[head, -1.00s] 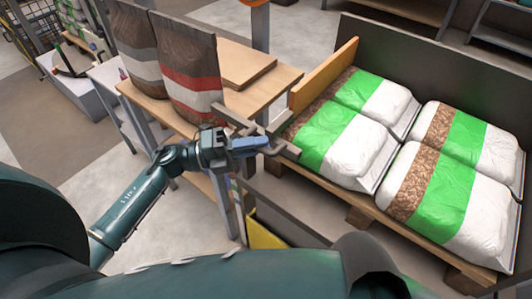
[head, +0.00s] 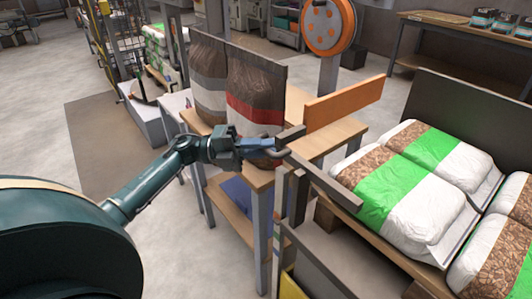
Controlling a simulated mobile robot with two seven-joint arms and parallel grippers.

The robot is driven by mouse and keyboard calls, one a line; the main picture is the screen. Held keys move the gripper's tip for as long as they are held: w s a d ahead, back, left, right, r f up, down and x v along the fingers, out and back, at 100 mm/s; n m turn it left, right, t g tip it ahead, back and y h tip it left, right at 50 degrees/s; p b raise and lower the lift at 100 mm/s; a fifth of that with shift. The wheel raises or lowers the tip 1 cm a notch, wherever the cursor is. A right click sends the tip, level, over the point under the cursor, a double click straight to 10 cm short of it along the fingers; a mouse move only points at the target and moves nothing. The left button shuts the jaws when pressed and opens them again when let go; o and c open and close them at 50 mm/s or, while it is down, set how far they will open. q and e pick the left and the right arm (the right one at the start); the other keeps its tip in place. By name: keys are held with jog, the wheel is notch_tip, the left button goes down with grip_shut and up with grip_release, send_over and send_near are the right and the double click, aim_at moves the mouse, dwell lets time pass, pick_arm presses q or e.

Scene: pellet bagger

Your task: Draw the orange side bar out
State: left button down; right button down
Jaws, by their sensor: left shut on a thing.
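The orange side bar (head: 343,103) is a long flat orange board in the head view. It stands out over the wooden table, apart from the bags on the pallet. A grey end piece (head: 290,135) shows at its near end. My left gripper (head: 277,150) reaches in from the left and is shut at this grey end of the bar; the exact grip is small and partly hidden. My right gripper is not in view.
A grey rail (head: 325,185) stands at the pallet's near left corner. Green, white and brown bags (head: 405,195) lie on the pallet at right. Upright brown sacks (head: 255,85) stand on the wooden table (head: 335,135) close behind my left gripper. An orange reel (head: 328,25) is farther back.

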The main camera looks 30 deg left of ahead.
pick_arm(q)
jog(key=c, duration=1.4)
grip_release()
jog(key=b+v, duration=0.1)
jog(key=v, duration=1.2)
jog(key=shift+s+a, duration=0.1)
jog(key=shift+s, duration=0.05)
